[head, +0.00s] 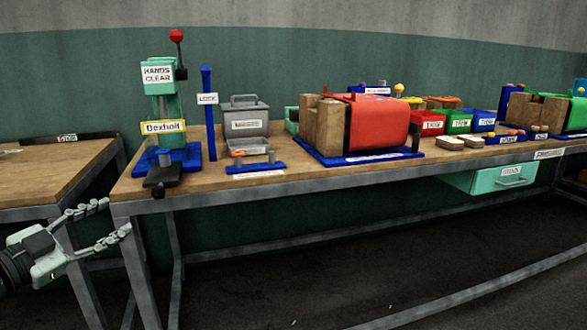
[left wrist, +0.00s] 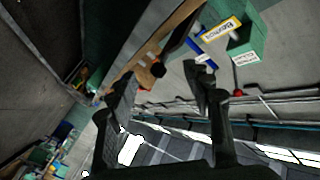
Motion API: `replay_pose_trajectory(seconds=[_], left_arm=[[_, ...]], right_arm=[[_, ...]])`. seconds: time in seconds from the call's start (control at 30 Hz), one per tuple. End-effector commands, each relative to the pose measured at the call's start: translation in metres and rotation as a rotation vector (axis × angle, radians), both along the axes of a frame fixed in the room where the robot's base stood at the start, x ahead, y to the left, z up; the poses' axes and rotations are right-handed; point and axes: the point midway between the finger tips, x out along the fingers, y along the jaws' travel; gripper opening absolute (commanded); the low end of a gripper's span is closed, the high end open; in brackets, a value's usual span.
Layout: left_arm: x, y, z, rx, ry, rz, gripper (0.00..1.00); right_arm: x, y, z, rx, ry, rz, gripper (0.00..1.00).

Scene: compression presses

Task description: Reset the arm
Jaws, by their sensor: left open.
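My left gripper (head: 107,222) is at the lower left of the head view, in front of the bench and below its top. Its two fingers are spread apart with nothing between them. In the left wrist view its dark fingers (left wrist: 165,88) are also apart and empty, and the view is tilted. The green press (head: 165,105) with a red-knobbed lever stands on a blue base at the bench's left end, above and to the right of the gripper. The press also shows tilted in the left wrist view (left wrist: 238,30). My right gripper is not in view.
The wooden bench (head: 290,178) has grey metal legs close to the gripper. A second table (head: 50,180) stands at the left. A red-covered machine (head: 378,122), a grey bin (head: 245,122) and small coloured bins stand on the bench. A green drawer (head: 492,179) hangs below it.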

Motion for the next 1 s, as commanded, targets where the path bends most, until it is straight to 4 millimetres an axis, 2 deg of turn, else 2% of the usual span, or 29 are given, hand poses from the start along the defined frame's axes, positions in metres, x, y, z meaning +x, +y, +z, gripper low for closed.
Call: replay_pose_trajectory(seconds=[0.03,0.1,0.23,0.3,0.37,0.4,0.5,0.6,0.73,0.83,1.0], left_arm=[[-0.002,0.017,-0.037,-0.061,0.033,0.131,0.51],[-0.009,0.038,-0.086,-0.099,0.096,0.3,0.51],[-0.041,0.056,-0.177,-0.132,0.273,0.541,0.51],[-0.066,0.055,-0.225,-0.135,0.391,0.639,0.51],[-0.091,0.048,-0.264,-0.135,0.5,0.706,0.51],[-0.108,0.041,-0.288,-0.135,0.577,0.742,0.51],[-0.155,0.015,-0.341,-0.125,0.774,0.803,0.51],[-0.201,-0.019,-0.382,-0.113,0.964,0.823,0.51],[-0.248,-0.059,-0.412,-0.098,1.159,0.809,0.51],[-0.27,-0.081,-0.423,-0.093,1.249,0.791,0.51],[-0.284,-0.093,-0.428,-0.085,1.304,0.776,0.51]], right_arm=[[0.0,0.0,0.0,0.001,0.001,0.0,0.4],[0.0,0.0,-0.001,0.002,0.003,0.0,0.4],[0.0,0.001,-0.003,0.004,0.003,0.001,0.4],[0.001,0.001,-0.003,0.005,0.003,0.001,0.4],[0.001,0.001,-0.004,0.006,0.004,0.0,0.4],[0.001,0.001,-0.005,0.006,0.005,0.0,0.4],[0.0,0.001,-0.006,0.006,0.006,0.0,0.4],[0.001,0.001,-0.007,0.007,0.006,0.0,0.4],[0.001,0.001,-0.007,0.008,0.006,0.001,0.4],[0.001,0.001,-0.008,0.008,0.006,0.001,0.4],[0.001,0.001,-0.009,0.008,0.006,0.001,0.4]])
